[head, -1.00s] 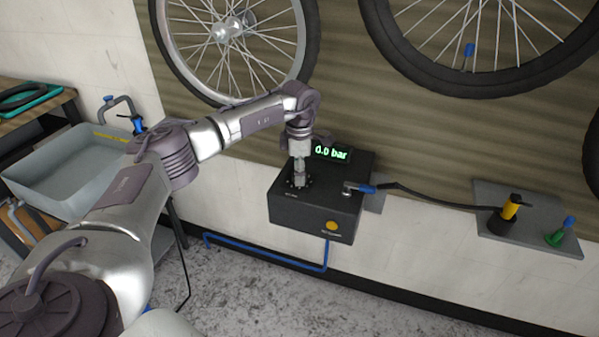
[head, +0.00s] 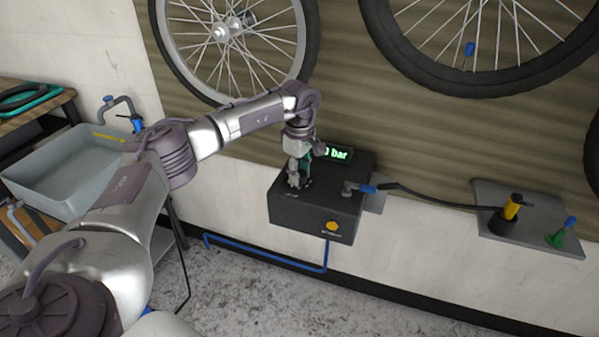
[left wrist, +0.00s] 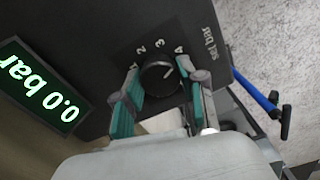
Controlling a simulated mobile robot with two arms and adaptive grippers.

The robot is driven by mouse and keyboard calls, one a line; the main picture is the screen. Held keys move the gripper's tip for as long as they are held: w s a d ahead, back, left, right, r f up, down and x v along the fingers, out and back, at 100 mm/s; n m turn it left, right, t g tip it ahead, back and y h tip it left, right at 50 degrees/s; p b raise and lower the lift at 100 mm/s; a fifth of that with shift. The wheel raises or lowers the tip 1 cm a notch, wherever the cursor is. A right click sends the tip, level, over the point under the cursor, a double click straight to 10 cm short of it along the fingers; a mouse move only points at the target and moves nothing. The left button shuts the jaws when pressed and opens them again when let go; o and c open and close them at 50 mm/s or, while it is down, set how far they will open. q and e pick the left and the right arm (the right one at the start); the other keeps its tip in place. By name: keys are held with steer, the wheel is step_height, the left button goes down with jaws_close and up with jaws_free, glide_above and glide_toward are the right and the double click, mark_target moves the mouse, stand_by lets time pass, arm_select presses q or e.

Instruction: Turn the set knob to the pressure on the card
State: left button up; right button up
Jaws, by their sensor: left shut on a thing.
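The black set knob (left wrist: 160,80) sits on the dark box, with numbers around it and "set bar" printed beside it. Its white mark points roughly between 3 and 4. My left gripper (head: 295,182) points down onto the box top and is shut on the knob. Its teal-padded fingers (left wrist: 164,92) lie on either side of the knob in the left wrist view. The green display (left wrist: 42,88) reads 0.0 bar. The head view shows no readable card. My right gripper is not in view.
The dark box (head: 312,218) is mounted at the wall and has a yellow button (head: 332,226). A black hose (head: 435,199) runs right to a grey shelf (head: 545,222). Bicycle wheels hang above. A grey basin (head: 60,182) stands at the left.

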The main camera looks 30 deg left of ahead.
mark_target(300, 173)
arm_select(q)
steer(key=shift+w+r, duration=0.1)
stand_by(0.3)
steer(key=o, duration=1.1)
steer(key=shift+o, duration=0.2)
step_height(300, 173, up, 12)
